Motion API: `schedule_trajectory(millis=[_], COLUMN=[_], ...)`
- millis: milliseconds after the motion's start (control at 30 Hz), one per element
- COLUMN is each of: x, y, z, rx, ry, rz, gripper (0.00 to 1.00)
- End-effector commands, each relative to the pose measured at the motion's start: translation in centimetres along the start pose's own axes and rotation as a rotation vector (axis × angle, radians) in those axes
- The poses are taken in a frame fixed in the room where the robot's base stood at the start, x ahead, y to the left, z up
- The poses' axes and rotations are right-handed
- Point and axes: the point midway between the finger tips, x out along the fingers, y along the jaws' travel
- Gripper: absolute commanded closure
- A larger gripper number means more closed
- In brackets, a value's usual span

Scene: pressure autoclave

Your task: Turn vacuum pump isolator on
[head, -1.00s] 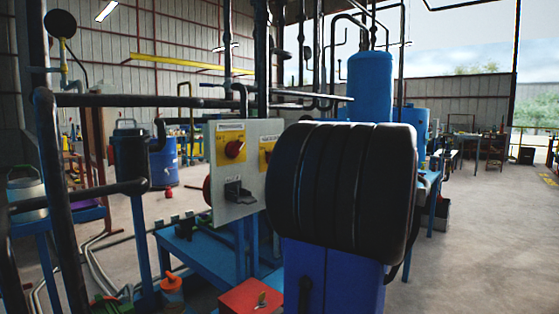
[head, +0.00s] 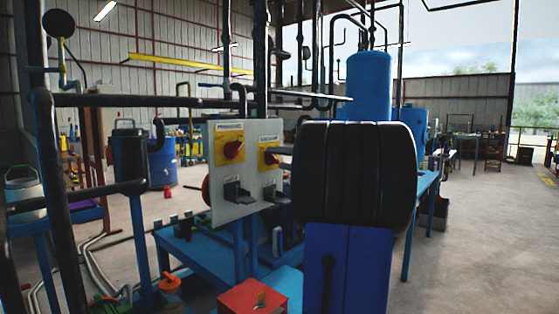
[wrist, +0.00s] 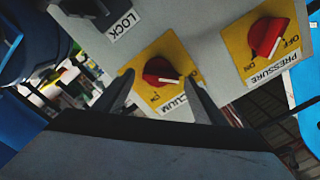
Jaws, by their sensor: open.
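The vacuum isolator is a red rotary knob (wrist: 158,71) on a yellow plate, with its white mark pointing right in the wrist view. Its label, ending in "CUUM", is partly covered by a finger. My gripper (wrist: 159,77) is open, with one finger on each side of the knob. I cannot tell whether the fingers touch it. In the head view the vacuum knob (head: 270,157) is on the right of the grey panel (head: 244,205), beside my dark arm, which hides part of that side.
The pressure isolator (head: 233,149) is left of the vacuum knob in the head view and at right in the wrist view (wrist: 267,37). Black lock brackets (head: 236,193) stick out below the knobs. A dark pipe (head: 150,101) runs across at left. Open floor lies at right.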

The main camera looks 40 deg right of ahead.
Motion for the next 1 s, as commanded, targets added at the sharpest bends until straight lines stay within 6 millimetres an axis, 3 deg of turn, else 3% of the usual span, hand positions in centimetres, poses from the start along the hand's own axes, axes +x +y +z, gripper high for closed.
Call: schedule_trajectory(millis=[367, 400, 567, 1000], x=[0.62, 0.62, 0.61, 0.59], y=[-0.02, -0.02, -0.03, 0.02], z=[0.02, 0.02, 0.02, -0.01], rx=[0.0, 0.0, 0.0, 0.072], ry=[0.0, 0.0, 0.0, -0.001], rz=[0.0, 0.0, 0.0, 0.0], gripper=[0.36, 0.38, 0.77, 0.77])
